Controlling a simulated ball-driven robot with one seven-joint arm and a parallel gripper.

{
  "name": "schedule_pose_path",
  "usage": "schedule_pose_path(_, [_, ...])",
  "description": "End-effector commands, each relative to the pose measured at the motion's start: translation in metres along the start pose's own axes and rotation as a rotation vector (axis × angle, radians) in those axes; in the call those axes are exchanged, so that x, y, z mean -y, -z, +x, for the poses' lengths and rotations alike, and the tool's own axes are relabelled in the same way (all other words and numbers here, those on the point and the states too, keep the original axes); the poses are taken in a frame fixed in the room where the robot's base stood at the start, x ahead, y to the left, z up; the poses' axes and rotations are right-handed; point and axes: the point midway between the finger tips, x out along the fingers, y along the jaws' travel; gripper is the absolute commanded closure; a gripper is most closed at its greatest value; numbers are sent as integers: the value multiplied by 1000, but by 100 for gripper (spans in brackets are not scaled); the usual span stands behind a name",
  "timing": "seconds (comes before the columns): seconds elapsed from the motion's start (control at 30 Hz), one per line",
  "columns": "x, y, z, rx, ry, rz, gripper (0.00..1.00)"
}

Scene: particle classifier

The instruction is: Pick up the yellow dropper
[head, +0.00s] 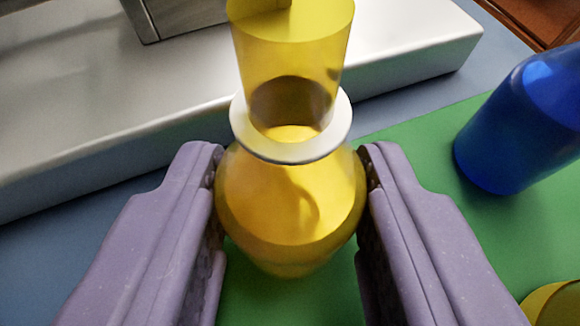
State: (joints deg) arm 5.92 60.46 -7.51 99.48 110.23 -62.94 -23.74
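The yellow dropper (290,200) is in the middle of the view, a see-through yellow body with a white ring around its neck and a wide yellow tube above. My gripper (291,180) has one purple finger on each side of its rounded lower body. Both fingertips appear to touch the body at its widest part, with no clear gap on either side. The dropper looks roughly upright. Whether its base touches the green mat (400,215) below cannot be told.
A long silver-grey slab (75,120) lies behind the dropper, with a grey metal block (185,12) on it. A blue bottle-like object (525,120) stands at the right on the mat. Part of another yellow object (556,306) shows at the lower right corner.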

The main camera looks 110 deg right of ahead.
Motion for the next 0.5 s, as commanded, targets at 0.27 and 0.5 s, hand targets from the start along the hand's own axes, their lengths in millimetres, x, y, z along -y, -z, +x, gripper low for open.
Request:
schedule_pose_path(0.27, [0,0,0,0,0,0,90])
schedule_pose_path(0.5, [0,4,-2,0,0,0,90])
